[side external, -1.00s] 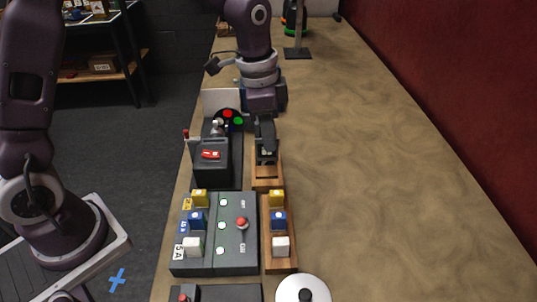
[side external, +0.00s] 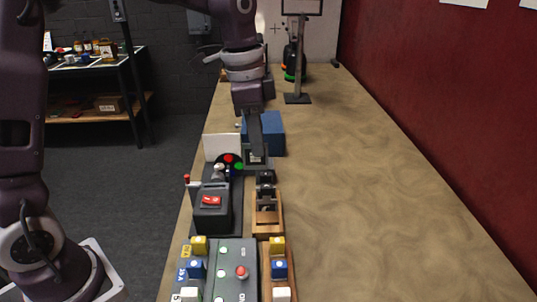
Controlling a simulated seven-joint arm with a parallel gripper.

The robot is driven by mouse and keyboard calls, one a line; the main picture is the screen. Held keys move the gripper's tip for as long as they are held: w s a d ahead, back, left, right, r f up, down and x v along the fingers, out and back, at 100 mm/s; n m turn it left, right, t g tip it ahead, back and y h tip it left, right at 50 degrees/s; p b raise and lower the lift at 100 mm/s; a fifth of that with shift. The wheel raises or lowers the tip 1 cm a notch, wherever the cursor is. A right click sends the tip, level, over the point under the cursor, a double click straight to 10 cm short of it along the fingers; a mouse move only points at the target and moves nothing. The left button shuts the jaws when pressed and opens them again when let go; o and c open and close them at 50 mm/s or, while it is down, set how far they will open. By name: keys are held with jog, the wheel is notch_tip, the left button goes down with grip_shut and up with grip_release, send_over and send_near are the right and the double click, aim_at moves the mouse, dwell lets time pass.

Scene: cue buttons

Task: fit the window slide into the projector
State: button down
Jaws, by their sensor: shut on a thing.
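My gripper (side external: 257,160) is above the bench, beyond the wooden slide rack (side external: 267,228) and just right of the colored disc. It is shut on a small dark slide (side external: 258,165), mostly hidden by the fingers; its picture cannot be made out. The projector (side external: 212,213) is a dark box with a red switch, left of the rack. Several dark slides (side external: 267,197) stand in the rack. The disc (side external: 230,163) with red, green and blue spots is at the projector's far end, before a white panel (side external: 217,146).
A blue box (side external: 272,133) stands behind my gripper. A button panel (side external: 230,282) and a wooden strip with yellow, blue and white blocks (side external: 279,268) are in front. A stand (side external: 297,97) is at the back. The right side of the bench is clear.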

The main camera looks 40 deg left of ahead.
jog(key=s+a, duration=0.3)
jog(key=a, duration=0.9)
notch_tip(320, 180, down, 9)
jog(key=shift+w, duration=0.2)
jog(key=shift+f, duration=2.45)
dwell(1.9)
jog(key=c, duration=1.2)
grip_release()
jog(key=shift+c, duration=0.2)
notch_tip(320, 180, up, 7)
